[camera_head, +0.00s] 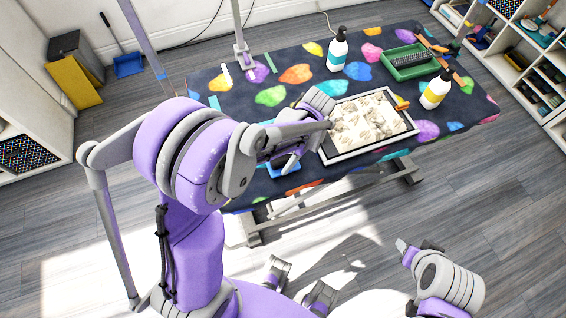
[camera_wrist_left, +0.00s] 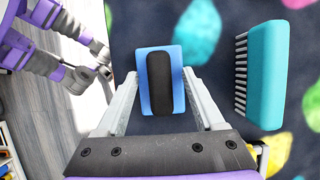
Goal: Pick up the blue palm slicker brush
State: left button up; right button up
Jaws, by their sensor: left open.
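The blue palm slicker brush (camera_wrist_left: 144,82) lies on the dark patterned table cover. It has a blue rectangular body with a black strap or pad along its middle. In the left wrist view my left gripper (camera_wrist_left: 161,88) is open, with one finger on each side of the brush and gaps between them. I cannot tell how far above the table the fingertips are. In the head view my left gripper (camera_head: 289,162) is over the table's near edge, and a blue bit of the brush (camera_head: 283,169) shows beneath it. My right arm (camera_head: 447,283) is low at the right, its jaws unclear.
A teal brush with bristles (camera_wrist_left: 267,75) lies right of the blue brush in the wrist view. A white-rimmed tray (camera_head: 372,153) with pale clumps is beside my gripper. Two bottles (camera_head: 338,52) (camera_head: 436,91) and a green tray (camera_head: 411,71) stand farther back.

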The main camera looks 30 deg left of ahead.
aim_at(283, 159)
pick_arm(q)
grip_shut()
jog(key=shift+r, duration=0.1)
dwell(0.3)
notch_tip(283, 159, up, 10)
jog(key=shift+f+p, duration=0.1)
jog(key=shift+p, duration=0.25)
